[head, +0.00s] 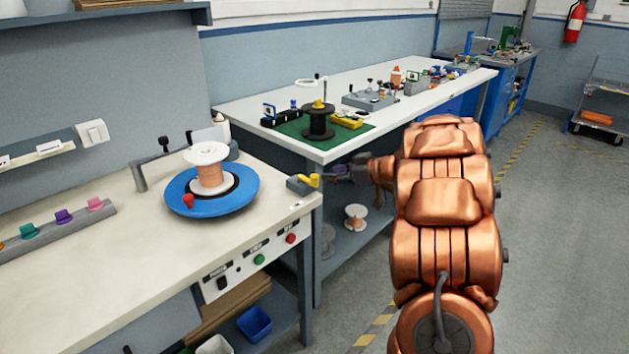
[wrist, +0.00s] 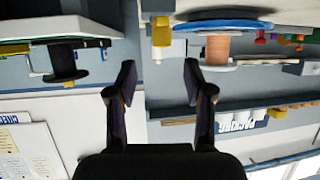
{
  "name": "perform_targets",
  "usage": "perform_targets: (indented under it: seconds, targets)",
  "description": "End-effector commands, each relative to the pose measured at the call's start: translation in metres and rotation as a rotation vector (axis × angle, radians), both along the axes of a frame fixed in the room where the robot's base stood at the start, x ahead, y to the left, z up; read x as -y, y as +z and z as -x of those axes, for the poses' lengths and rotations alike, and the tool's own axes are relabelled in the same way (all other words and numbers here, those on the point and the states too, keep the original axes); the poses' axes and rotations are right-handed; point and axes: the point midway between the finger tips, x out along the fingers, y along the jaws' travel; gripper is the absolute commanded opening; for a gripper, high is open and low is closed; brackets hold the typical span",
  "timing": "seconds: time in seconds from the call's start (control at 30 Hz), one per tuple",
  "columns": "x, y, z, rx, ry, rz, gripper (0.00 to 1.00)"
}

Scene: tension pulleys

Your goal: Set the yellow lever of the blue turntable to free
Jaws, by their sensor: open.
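The blue turntable (head: 243,199) sits on the near bench and carries a copper-wound spool (head: 209,172) with white flanges. A red knob (head: 188,201) stands on its front left. The yellow lever (head: 311,180) is on a small grey block (head: 301,187) at the bench's right end, beside the turntable. My gripper (head: 335,172) is just right of the lever, apart from it, partly hidden by my arm. In the upside-down wrist view, my gripper (wrist: 160,82) is open and empty, with the yellow lever (wrist: 161,34) beyond the fingertips and the turntable's blue edge (wrist: 224,25) to the right.
A second bench (head: 390,78) behind holds a green mat (head: 290,128) with a black spool (head: 318,122). A panel with buttons (head: 259,259) is on the near bench's front. A spool (head: 355,216) stands on a shelf below my gripper.

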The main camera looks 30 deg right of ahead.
Motion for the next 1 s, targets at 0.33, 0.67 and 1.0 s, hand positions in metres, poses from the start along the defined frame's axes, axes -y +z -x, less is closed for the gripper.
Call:
perform_targets:
  seconds: [0.33,0.67,1.0]
  targets:
    - [-0.015,-0.017,-0.028,-0.004,0.014,-0.015,0.52]
    - [-0.027,-0.031,-0.06,-0.004,0.012,-0.013,0.52]
    - [-0.028,-0.033,-0.065,-0.004,0.009,-0.011,0.52]
